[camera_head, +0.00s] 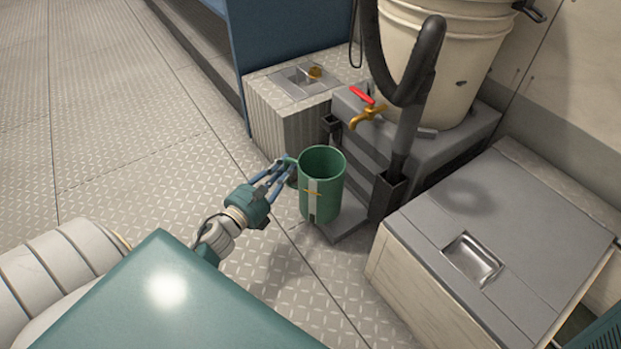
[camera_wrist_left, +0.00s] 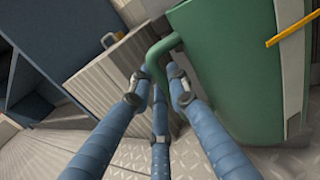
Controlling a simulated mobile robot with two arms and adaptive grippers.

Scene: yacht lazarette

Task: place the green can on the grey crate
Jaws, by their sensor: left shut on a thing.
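The green can (camera_head: 322,190) is an open-topped green cylinder with a pale vertical stripe, a small yellow bar and a side handle. It is upright. My left gripper (camera_head: 287,168) is at the can's left side, its blue fingers closed on the handle. In the left wrist view the fingers (camera_wrist_left: 160,85) close around the green handle, and the can (camera_wrist_left: 235,70) fills the right side. Two boxes have grey tops: a cream-sided one (camera_head: 455,205) at right and a ribbed one (camera_head: 262,85) behind the can. I cannot tell which is the grey crate. My right gripper is out of view.
A cream bucket (camera_head: 440,60) stands on a grey stepped stand (camera_head: 460,140) behind the can, with a red-handled brass tap (camera_head: 366,108) and a thick black hose (camera_head: 405,85). The right box's lid has a recessed metal latch (camera_head: 472,260). Open tread-plate floor lies at left.

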